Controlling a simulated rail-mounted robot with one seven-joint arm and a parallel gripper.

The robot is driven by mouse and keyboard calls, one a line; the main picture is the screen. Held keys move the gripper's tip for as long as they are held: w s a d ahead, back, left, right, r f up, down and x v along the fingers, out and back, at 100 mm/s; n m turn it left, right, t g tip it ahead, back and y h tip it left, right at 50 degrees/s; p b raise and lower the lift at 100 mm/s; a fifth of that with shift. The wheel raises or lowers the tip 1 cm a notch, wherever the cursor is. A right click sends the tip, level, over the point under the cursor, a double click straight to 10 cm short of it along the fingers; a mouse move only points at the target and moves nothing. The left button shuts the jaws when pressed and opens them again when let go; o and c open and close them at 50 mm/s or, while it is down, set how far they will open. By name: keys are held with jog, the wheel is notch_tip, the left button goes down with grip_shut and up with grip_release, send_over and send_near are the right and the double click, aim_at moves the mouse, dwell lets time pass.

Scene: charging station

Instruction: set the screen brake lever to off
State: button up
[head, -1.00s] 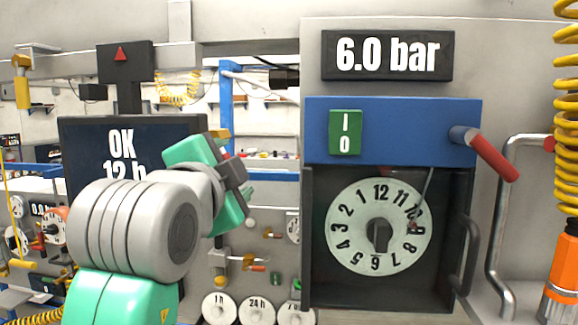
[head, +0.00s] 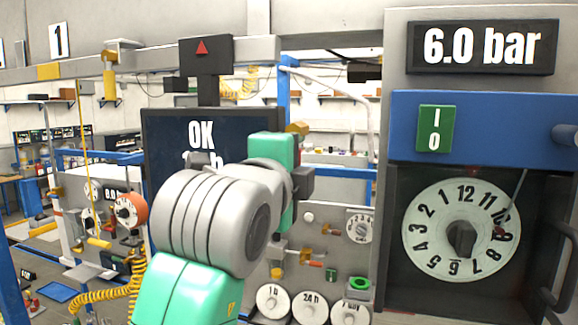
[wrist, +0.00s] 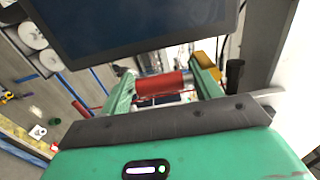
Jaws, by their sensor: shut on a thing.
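The screen (head: 165,130), a dark panel reading "OK", stands behind my arm in the head view. It also fills the top of the wrist view (wrist: 140,28). In the wrist view, a red cylindrical lever handle (wrist: 160,84) lies crosswise between the two green fingers of my gripper (wrist: 164,74). My gripper is shut on it, just below the screen's lower edge. In the head view, my own arm hides the lever and the fingertips. The lever's base and any off marking cannot be made out.
A yellow part (wrist: 204,59) sits beside the right finger. To the right in the head view stands a cabinet with a blue panel (head: 500,120), a green I/O switch (head: 435,128) and a numbered dial (head: 430,235).

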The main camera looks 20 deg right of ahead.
jog(key=o, duration=1.3)
jog(key=shift+o, duration=0.2)
jog(key=b+v, duration=0.2)
jog(key=v, duration=0.5)
jog(key=shift+s+a+b, duration=0.25)
jog(key=shift+s+b, duration=0.05)
